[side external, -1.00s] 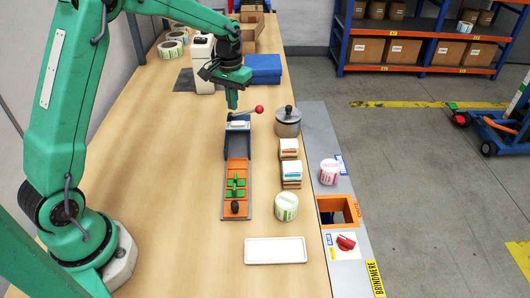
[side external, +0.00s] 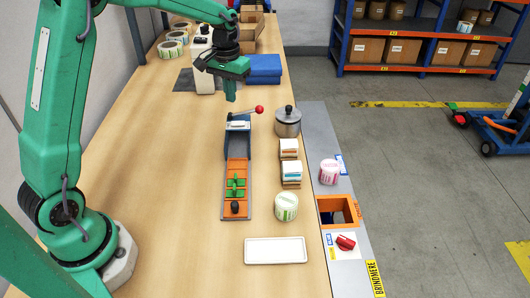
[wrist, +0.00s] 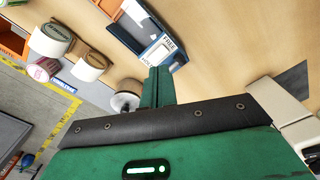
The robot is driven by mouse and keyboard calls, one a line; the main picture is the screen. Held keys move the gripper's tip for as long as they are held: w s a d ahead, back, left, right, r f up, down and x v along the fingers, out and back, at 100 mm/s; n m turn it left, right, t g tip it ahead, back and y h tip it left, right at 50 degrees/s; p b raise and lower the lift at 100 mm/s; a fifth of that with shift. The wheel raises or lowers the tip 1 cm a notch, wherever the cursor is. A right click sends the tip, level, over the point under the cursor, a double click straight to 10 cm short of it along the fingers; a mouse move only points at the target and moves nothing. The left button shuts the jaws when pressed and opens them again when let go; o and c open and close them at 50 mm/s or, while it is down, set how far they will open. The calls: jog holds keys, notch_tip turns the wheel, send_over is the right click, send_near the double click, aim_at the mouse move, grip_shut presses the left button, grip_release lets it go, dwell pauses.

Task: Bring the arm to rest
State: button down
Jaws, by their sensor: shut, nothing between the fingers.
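My gripper (side external: 231,96) is shut and empty, hanging in the air above the far end of the label rewinder (side external: 237,152). Its green fingers also show in the wrist view (wrist: 157,88), closed together. The rewinder has a dark blue frame, an orange bed with green parts, and a lever with a red knob (side external: 259,109) just right of my gripper. In the wrist view part of the rewinder (wrist: 147,28) lies beyond the fingers.
A blue box (side external: 263,69) sits behind my gripper.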

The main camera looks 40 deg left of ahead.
jog(key=s+d+r+m+t, duration=0.1)
jog(key=s+d+r+t, duration=0.3)
jog(key=s+r, duration=0.75)
jog(key=s+d+f+m+t, duration=0.1)
jog(key=s+d, duration=0.3)
jog(key=s, duration=1)
jog(key=shift+s+f+m, duration=0.3)
jog(key=shift+f+m, duration=0.1)
jog(key=w+a+r+n+g, duration=0.1)
jog(key=w+r+n, duration=0.1)
jog(key=w, duration=0.5)
jog(key=w+a+r+n+g, duration=0.1)
jog(key=w+r+n, duration=0.15)
jog(key=w, duration=0.55)
jog(key=w+a+f+n+g, duration=0.1)
jog(key=w+a+f+n, duration=0.1)
jog(key=w+f, duration=0.2)
jog(key=w+a+f+n+g, duration=0.2)
jog(key=w+f, duration=0.2)
jog(key=w, duration=0.6)
jog(key=shift+w+a, duration=0.2)
jog(key=shift+a, duration=0.05)
